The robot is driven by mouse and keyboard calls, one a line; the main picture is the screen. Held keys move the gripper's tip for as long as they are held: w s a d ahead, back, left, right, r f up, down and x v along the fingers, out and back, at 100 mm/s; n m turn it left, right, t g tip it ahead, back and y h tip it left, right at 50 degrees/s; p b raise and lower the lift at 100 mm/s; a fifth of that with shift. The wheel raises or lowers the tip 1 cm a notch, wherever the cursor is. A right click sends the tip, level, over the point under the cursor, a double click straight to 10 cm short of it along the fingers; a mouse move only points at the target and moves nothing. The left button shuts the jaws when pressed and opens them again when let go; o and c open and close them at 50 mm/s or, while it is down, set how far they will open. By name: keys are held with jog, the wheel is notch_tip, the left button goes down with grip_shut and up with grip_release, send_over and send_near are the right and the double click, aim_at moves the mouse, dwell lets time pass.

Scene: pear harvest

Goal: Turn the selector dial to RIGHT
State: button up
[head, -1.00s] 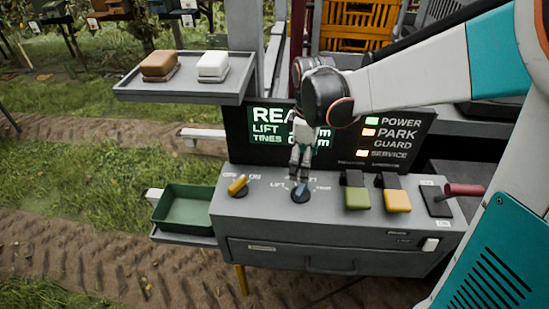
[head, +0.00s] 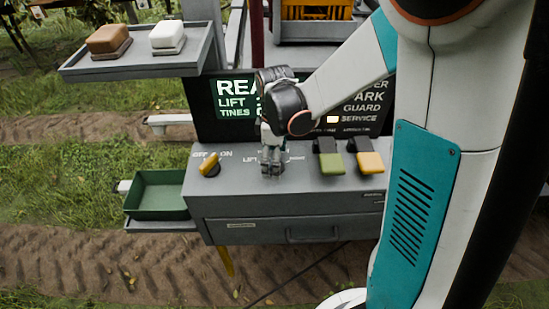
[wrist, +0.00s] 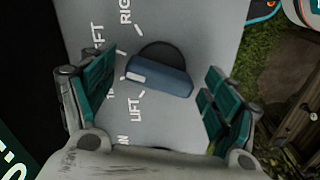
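The selector dial (wrist: 160,78) is a blue knob with a bar-shaped grip and a white mark at its left end in the wrist view. The mark faces the labels on the left, between LIFT and a label ending in FT; the label beside it is partly hidden. RIGHT is printed farther up. My gripper (wrist: 155,90) is open, with one teal-padded finger on each side of the dial and gaps visible between pads and dial. In the head view my gripper (head: 271,161) points down at the panel and hides the dial.
A yellow OFF/ON knob (head: 209,166) is left of my gripper; green (head: 329,158) and yellow (head: 368,156) switches are to its right. The display (head: 232,98) stands behind. A green bin (head: 157,207) and a shelf with two blocks (head: 130,67) are at left.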

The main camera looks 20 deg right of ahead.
jog(key=c, duration=0.9)
jog(key=shift+m, duration=0.4)
jog(key=m+b, duration=0.1)
jog(key=m, duration=0.2)
jog(key=shift+m, duration=2.1)
jog(key=o, duration=1.1)
jog(key=shift+c, duration=0.2)
